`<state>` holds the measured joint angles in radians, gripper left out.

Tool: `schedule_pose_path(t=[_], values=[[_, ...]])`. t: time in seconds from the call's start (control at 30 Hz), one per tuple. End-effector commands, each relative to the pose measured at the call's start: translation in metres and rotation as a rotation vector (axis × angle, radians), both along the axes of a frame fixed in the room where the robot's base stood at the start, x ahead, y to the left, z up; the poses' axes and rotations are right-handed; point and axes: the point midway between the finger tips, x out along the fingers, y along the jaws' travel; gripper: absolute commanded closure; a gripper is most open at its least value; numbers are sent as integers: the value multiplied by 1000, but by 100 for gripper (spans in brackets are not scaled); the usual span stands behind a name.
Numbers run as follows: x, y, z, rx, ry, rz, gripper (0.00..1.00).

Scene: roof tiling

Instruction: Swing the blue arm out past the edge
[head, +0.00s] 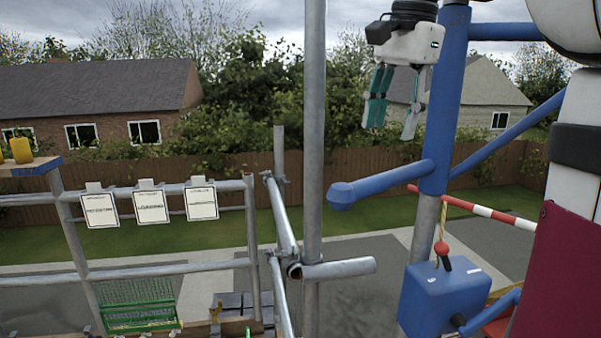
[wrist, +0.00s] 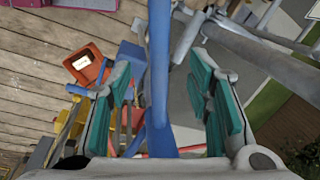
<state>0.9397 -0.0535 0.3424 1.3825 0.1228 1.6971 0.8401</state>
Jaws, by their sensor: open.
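The blue arm (head: 505,32) extends from the top of a blue upright sleeve (head: 447,110), with a diagonal brace (head: 508,130) below it. A short blue handle bar (head: 385,185) sticks out to the left from the sleeve's foot. My gripper (head: 396,112) is open and empty, pointing down, just left of the sleeve and above the handle bar. In the wrist view a blue bar (wrist: 158,70) runs between the spread green-padded fingers of my gripper (wrist: 165,105); I cannot tell its depth. A red ball with a hook (head: 441,249) hangs below the sleeve.
A blue box (head: 443,300) is mounted low on the post. A grey scaffold upright (head: 314,130) and rail (head: 340,268) stand to the left. A red-and-white bar (head: 475,208) crosses on the right. A red container (wrist: 88,69) shows on the planks (wrist: 35,60).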

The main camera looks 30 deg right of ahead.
Motion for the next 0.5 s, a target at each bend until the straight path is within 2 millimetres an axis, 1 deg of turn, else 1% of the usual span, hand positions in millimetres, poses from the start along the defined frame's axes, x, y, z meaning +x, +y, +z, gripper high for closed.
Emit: schedule_pose_path(t=[0.03,0.3,0.4,0.5], values=[[1,0,-11,3,3,-2,54],[9,2,-62,2,2,-1,54],[11,2,-78,2,2,-2,54],[13,2,-90,1,1,0,54]])
